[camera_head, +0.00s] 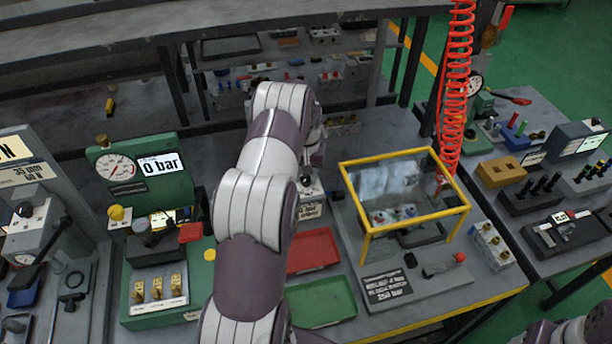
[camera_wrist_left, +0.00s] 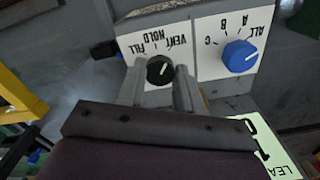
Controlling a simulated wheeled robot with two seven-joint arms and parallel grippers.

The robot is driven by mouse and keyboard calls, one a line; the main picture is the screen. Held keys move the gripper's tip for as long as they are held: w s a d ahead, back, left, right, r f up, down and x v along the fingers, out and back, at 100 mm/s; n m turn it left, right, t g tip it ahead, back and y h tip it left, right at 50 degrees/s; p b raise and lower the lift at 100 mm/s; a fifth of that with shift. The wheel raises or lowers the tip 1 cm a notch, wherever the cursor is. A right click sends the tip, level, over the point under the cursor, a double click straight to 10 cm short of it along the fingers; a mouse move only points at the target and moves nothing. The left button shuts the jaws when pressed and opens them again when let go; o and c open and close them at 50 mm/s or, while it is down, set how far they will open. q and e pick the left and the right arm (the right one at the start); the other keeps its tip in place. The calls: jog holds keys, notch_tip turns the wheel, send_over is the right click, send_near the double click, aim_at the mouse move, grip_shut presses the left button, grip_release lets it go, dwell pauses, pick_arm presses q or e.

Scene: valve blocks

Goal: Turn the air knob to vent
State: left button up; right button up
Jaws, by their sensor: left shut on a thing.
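The black air knob (camera_wrist_left: 159,70) sits on a white panel in the left wrist view, with the upside-down words FILL, HOLD and VENT around it. The fingers of my left gripper (camera_wrist_left: 158,88) are shut on this knob, one on each side. The knob's white mark shows, but I cannot tell exactly which word it points to. In the head view my left arm covers the knob and most of the gripper. My right gripper is out of view.
A blue knob (camera_wrist_left: 240,56) marked ALL, A, B, C sits beside the air knob. In the head view, a yellow-framed clear guard (camera_head: 404,190) stands to the right of my arm. A red tray (camera_head: 313,251) and a green tray (camera_head: 320,302) lie in front.

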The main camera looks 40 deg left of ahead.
aim_at(306, 178)
pick_arm(q)
jog(key=shift+w+r+m, duration=0.1)
jog(key=shift+m, duration=0.7)
jog(key=o, duration=1)
jog(key=shift+o, duration=0.2)
notch_tip(306, 178, up, 6)
jog(key=shift+b, duration=1)
notch_tip(306, 178, up, 7)
jog(key=p, duration=0.4)
